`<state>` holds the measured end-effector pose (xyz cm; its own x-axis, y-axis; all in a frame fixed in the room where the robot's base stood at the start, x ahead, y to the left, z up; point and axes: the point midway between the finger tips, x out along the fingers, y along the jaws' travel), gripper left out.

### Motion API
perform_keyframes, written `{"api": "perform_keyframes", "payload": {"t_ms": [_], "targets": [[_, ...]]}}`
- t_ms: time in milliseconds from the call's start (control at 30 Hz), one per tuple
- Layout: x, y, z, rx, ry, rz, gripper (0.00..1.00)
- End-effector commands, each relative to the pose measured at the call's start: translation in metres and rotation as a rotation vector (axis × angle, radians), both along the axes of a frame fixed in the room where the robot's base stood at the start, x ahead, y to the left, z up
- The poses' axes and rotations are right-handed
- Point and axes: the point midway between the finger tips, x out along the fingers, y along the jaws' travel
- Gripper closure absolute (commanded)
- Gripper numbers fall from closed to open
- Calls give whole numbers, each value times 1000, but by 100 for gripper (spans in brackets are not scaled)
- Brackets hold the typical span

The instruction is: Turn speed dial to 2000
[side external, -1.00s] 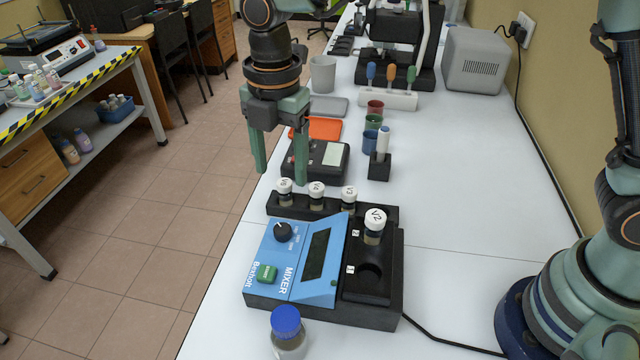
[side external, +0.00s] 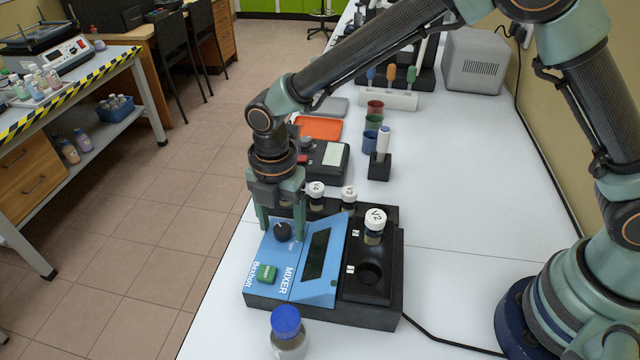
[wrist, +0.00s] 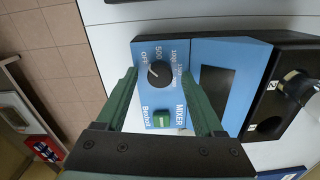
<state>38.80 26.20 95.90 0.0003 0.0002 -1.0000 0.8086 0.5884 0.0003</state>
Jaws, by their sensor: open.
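The blue mixer (side external: 263,252) sits on the white bench with its black speed dial (side external: 283,232) at the far left of its panel. In the wrist view the dial (wrist: 159,73) has a white pointer line and markings around it including OFF and 500; its exact setting is hard to read. A green switch (side external: 266,274) and a dark display (side external: 317,254) are on the same panel. My gripper (side external: 282,234) is open, pointing down, with its fingers on either side of the dial.
A vial labelled V2 (side external: 374,226) stands in the mixer's black holder, beside an empty hole. A black rack with capped vials (side external: 349,197) is just behind the mixer. A blue-capped bottle (side external: 288,335) stands in front. The bench to the right (side external: 460,200) is clear.

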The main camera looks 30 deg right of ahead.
Motion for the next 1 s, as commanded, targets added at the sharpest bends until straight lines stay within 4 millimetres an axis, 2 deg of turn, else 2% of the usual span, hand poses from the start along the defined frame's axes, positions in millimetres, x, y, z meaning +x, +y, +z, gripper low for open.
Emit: {"api": "perform_keyframes", "payload": {"t_ms": [300,367,400,500,767,1000], "targets": [[0,0,-3,-1,1,0,31],[0,0,-3,-1,1,0,50],[0,0,-3,-1,1,0,65],[0,0,-3,-1,1,0,100],[0,0,-2,-1,1,-15,100],[0,0,-2,-1,2,-113,100]]}}
